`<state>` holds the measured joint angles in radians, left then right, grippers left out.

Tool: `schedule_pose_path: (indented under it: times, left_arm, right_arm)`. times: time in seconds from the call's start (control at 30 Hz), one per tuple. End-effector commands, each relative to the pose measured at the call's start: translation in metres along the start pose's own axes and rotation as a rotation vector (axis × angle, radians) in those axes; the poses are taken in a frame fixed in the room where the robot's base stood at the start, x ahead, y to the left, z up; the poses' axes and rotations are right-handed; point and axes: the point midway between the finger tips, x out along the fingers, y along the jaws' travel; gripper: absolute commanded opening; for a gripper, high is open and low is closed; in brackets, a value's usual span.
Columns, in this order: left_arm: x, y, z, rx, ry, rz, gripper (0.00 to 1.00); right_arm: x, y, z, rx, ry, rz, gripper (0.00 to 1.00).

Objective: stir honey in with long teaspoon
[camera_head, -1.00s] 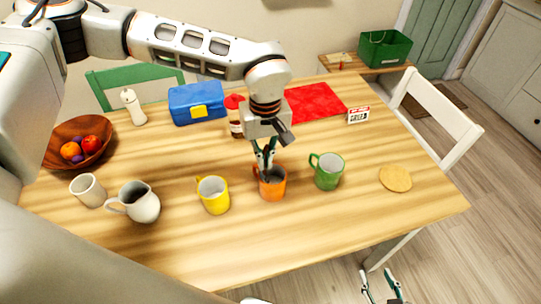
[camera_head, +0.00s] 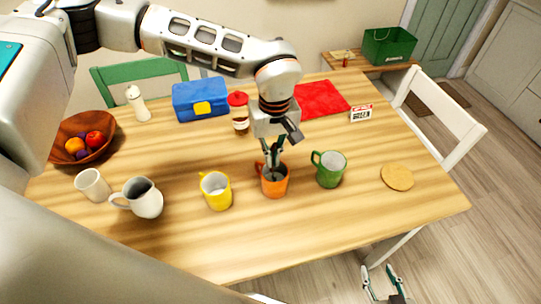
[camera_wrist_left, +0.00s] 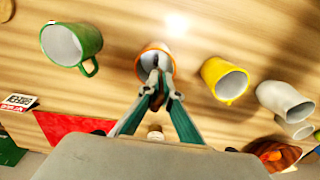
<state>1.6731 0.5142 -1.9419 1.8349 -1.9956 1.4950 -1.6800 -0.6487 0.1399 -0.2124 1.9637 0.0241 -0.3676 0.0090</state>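An orange mug (camera_head: 275,187) stands upright on the table between a yellow mug (camera_head: 217,195) and a green mug (camera_head: 329,170). My left gripper (camera_head: 272,166) points down at the orange mug's mouth. In the left wrist view its fingertips (camera_wrist_left: 158,92) are close together on a thin piece, apparently the long teaspoon (camera_wrist_left: 155,62), which reaches into the orange mug (camera_wrist_left: 145,68). Most of the spoon is hidden by the fingers and the mug. A red-lidded jar (camera_head: 239,118), possibly the honey, stands behind. My right gripper (camera_head: 386,285) is low beyond the table's front edge, fingers apart and empty.
A white pitcher (camera_head: 145,203), a white cup (camera_head: 93,186) and a wooden fruit bowl (camera_head: 62,135) are at the left. A blue box (camera_head: 200,104), red cloth (camera_head: 325,97) and small sign (camera_head: 361,114) are at the back. A round coaster (camera_head: 397,177) lies right; the front table strip is clear.

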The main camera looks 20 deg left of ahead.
Motion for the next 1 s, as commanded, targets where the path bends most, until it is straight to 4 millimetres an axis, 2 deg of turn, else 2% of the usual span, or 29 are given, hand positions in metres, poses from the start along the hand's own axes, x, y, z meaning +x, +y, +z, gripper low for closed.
schedule_pose_path:
  times: [0.37, 1.0]
  left_arm:
    - [-0.006, 0.000, 0.000, 0.001, 0.001, 0.001, 0.00]
    - [-0.052, -0.001, 0.000, 0.001, 0.001, 0.001, 0.00]
  right_arm:
    - [-0.002, 0.000, -0.001, 0.000, -0.004, -0.001, 0.40]
    - [-0.019, 0.004, -0.030, 0.000, 0.003, 0.000, 0.40]
